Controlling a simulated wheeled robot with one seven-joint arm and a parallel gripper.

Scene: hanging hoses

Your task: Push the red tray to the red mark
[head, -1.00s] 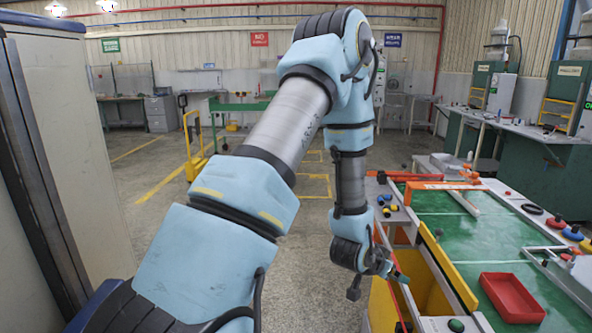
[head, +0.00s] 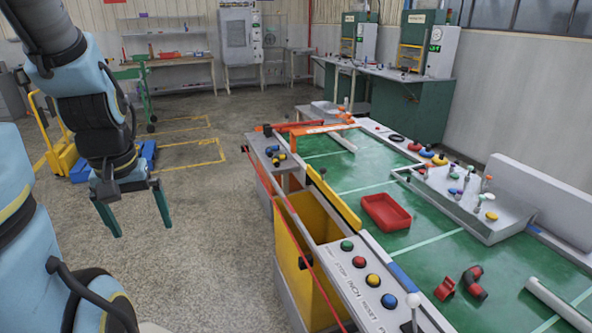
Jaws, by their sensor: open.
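The red tray (head: 387,211) is a shallow, empty rectangular tray. It lies flat on the green table top (head: 350,175) in the head view, right of centre. My gripper (head: 136,216) hangs at the left of the picture with its two teal fingers apart and pointing down. It is empty, over the grey floor, well left of the table and not touching the tray. I cannot make out a red mark on the green surface.
A yellow panel (head: 333,199), a red hose (head: 300,250) and a button panel (head: 366,280) line the table's near left edge. A grey fixture (head: 460,205) stands right of the tray. Red pipe pieces (head: 474,281) lie nearer. Green surface around the tray is clear.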

